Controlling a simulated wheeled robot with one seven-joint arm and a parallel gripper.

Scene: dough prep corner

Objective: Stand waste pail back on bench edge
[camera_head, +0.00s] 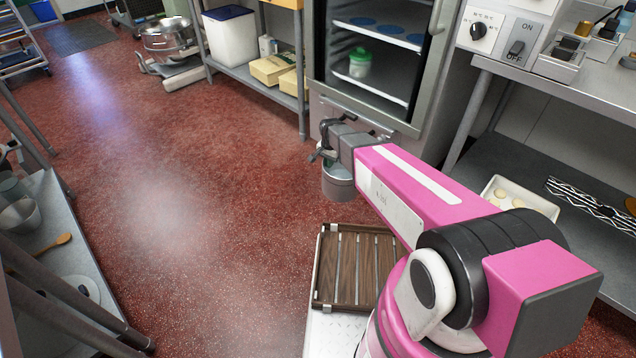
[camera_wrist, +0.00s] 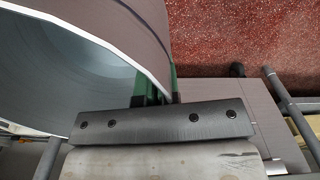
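The waste pail (camera_head: 338,185) is a small grey metal pail that hangs below my gripper (camera_head: 326,150), in front of the open-fronted cabinet and above the red floor. In the wrist view the pail (camera_wrist: 75,75) fills the upper left, with a pale rim and a grey hollow inside. The green fingers of my gripper (camera_wrist: 158,88) close on its wall at the rim, one inside and one outside. The pail's base is out of the wrist view. A steel bench (camera_head: 575,95) stands at the right, with a lower shelf.
The cabinet (camera_head: 415,128) stands just behind the pail. A control box (camera_head: 490,32) and small items occupy the right bench top. A white tray (camera_head: 490,190) with dough pieces sits on its lower shelf. A slatted wooden tray (camera_head: 325,262) lies below my arm. Open floor (camera_head: 190,190) spreads left.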

